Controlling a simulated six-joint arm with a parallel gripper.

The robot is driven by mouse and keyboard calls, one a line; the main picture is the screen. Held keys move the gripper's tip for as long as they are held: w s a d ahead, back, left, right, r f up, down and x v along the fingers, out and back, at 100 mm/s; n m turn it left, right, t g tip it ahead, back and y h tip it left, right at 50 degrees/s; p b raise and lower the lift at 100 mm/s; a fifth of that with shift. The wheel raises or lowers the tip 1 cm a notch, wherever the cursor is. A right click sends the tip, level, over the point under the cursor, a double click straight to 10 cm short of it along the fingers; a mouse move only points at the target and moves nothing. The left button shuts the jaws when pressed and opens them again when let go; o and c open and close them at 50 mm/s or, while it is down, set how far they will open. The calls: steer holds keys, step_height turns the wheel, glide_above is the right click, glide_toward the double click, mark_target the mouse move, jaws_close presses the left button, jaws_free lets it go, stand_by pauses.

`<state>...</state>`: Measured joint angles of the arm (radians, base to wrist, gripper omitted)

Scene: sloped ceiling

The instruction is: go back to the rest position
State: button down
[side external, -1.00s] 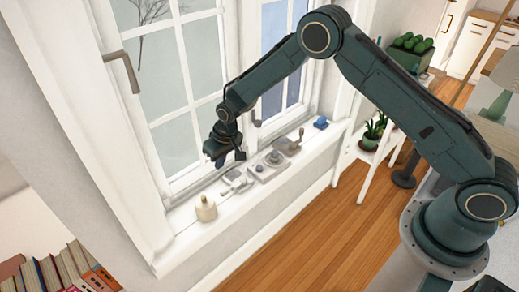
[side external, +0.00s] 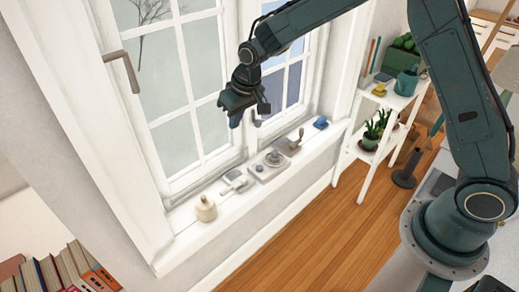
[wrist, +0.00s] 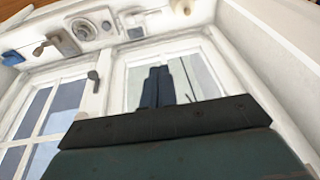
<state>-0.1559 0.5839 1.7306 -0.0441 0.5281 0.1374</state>
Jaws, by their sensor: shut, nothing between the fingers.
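My gripper (side external: 248,115) hangs in the air in front of the window, above the white sill (side external: 190,225). Its fingers are together with nothing between them. In the wrist view the two dark fingers (wrist: 158,72) lie side by side, seen against the window pane. My arm reaches in from the right and is raised well clear of the things on the sill.
On the sill stand a cream bottle (side external: 205,208), a small grey device (side external: 237,180), a grey plate with a round part (side external: 270,165), a grinder-like item (side external: 295,142) and a blue object (side external: 321,122). Window handles (side external: 123,70) stick out. A white plant shelf (side external: 360,165) stands right; books (side external: 65,270) lower left.

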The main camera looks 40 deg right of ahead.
steer(key=s+d+r+t, duration=0.1)
steer(key=s+d+r, duration=0.2)
steer(key=s+r, duration=0.5)
steer(key=s+d+r, duration=0.3)
steer(key=s+r, duration=0.5)
steer(key=s+d, duration=0.1)
steer(key=s, duration=0.8)
steer(key=s+d+r+t+h, duration=0.1)
steer(key=s+d, duration=0.1)
steer(key=s, duration=0.8)
steer(key=shift+d+r+m, duration=0.15)
steer(key=shift+r+m, duration=0.15)
steer(key=shift+w, duration=0.2)
